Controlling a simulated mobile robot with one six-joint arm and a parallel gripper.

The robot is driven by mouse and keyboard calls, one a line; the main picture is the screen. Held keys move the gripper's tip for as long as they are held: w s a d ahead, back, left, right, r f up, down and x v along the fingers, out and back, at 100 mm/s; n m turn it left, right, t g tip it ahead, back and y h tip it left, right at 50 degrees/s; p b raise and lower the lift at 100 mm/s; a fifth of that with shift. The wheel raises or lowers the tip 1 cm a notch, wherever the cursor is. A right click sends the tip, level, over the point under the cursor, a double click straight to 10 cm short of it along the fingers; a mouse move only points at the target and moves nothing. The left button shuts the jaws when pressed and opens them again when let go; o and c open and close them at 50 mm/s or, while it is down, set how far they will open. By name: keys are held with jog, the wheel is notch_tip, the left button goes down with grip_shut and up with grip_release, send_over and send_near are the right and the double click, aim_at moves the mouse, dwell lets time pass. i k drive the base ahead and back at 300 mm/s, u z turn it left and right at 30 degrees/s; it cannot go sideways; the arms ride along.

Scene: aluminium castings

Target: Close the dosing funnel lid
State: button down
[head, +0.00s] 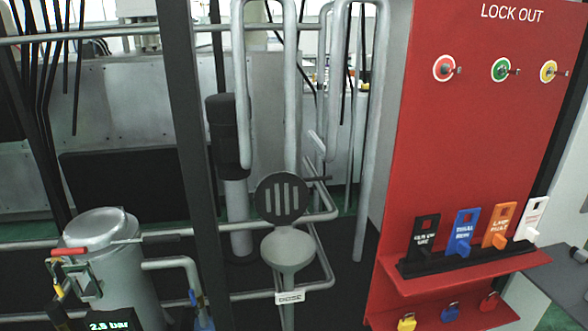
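The dosing funnel (288,252) is a light grey round bowl on a thin grey stem, low in the middle of the head view. A small white label reading "DOSE" (290,297) sits on the stem below it. A dark round disc with several upright slots (282,200), which looks like the lid, stands raised at the funnel's rear edge. A short dark bar (318,179) sticks out to its right. The hinge is too small to make out. My gripper is not in view.
A grey vessel (100,235) with a red-handled lever (68,252) and a "2.5 bar" display (110,326) stands at left. A dark post (190,150) and grey pipes (292,100) surround the funnel. A red lock-out board (470,130) with tags stands at right.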

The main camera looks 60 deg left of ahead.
aim_at(281, 197)
jog(key=u, duration=0.35)
jog(key=k, duration=0.25)
jog(key=u, duration=2.65)
jog(key=k, duration=0.65)
jog(key=z, duration=0.25)
jog(key=i, duration=0.8)
jog(key=z, duration=0.15)
